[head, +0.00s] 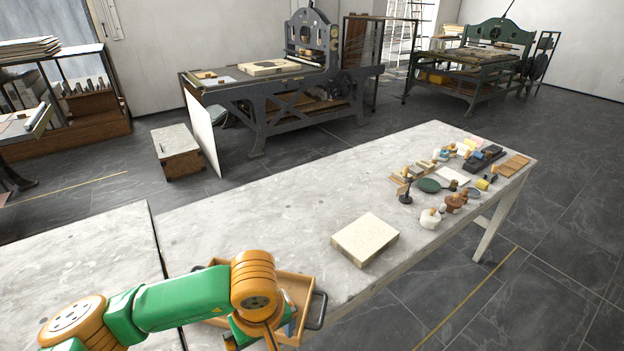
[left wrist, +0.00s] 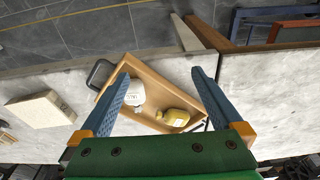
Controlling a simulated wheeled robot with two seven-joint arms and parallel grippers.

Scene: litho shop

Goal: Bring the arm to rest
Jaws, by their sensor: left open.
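My left arm comes in from the lower left of the head view, green with orange joints (head: 253,280). Its gripper mostly hides behind the wrist there. In the left wrist view my left gripper (left wrist: 162,76) has its two blue fingers spread wide, with nothing held between them. It is over a wooden tray (left wrist: 160,60) with dark handles. In the tray lie a white labelled container (left wrist: 136,92) and a yellow item (left wrist: 176,117). In the head view the tray (head: 297,281) is partly covered by my arm. My right gripper is not in view.
A pale stone block (head: 365,240) lies on the grey table (head: 270,200) right of the tray. Several small tools, pots and a dark green disc (head: 429,185) stand at the table's far right end. The table between is clear. Presses (head: 300,75) stand behind.

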